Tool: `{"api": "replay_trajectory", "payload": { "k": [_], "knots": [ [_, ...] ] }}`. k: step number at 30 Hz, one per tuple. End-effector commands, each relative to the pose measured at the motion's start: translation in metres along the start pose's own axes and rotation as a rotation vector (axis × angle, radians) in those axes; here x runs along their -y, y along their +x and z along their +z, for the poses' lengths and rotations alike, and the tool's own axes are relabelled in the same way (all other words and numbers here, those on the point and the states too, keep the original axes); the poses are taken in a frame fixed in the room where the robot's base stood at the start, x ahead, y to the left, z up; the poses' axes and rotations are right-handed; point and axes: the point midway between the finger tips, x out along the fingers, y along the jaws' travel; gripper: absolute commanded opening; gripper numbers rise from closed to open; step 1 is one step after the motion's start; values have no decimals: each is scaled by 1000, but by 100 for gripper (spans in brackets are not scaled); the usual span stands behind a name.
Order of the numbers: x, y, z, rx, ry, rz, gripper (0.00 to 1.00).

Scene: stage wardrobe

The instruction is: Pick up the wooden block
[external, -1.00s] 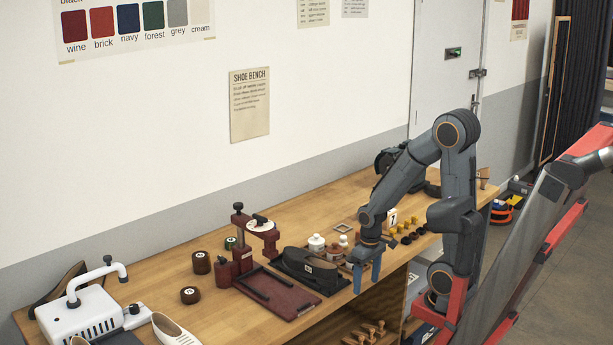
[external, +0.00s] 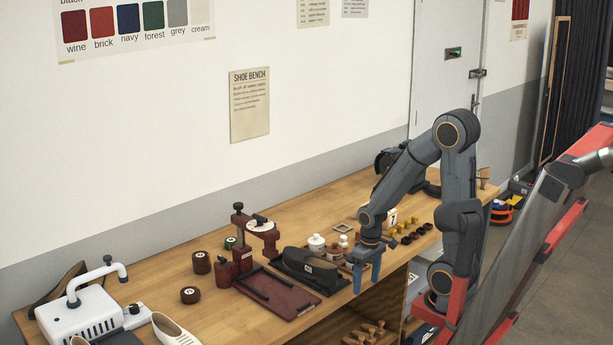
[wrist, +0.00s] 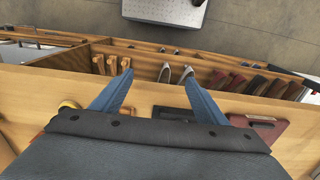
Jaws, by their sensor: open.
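My gripper (external: 366,285) points down at the front edge of the bench, to the right of a dark shoe (external: 312,270). Its two blue fingers are apart with nothing between them. In the wrist view the open fingers (wrist: 155,78) reach past the bench edge, above the shelf below. I cannot single out one wooden block for certain. Several wooden pieces (wrist: 102,62) stand on that shelf in the wrist view; they also show under the bench in the external view (external: 370,330). My gripper touches none of them visibly.
On the bench (external: 160,266) stand a dark red tray (external: 290,303), a red press (external: 240,250), dark spools (external: 201,262), a white jar (external: 316,243) and a white machine (external: 88,312). Several small yellow and black pieces lie behind my gripper. Open floor (wrist: 50,15) lies beyond the shelf.

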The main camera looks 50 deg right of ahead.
Motion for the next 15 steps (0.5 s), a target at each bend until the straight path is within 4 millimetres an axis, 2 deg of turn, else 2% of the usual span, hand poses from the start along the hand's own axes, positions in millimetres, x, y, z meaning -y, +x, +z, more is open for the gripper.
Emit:
{"api": "replay_trajectory", "payload": {
  "k": [2,4,12,15],
  "knots": [
    [0,0,0,0,0,0,67],
    [0,0,0,0,0,0,77],
    [0,0,0,0,0,0,77],
    [0,-7,-1,-3,0,0,77]
  ]
}}
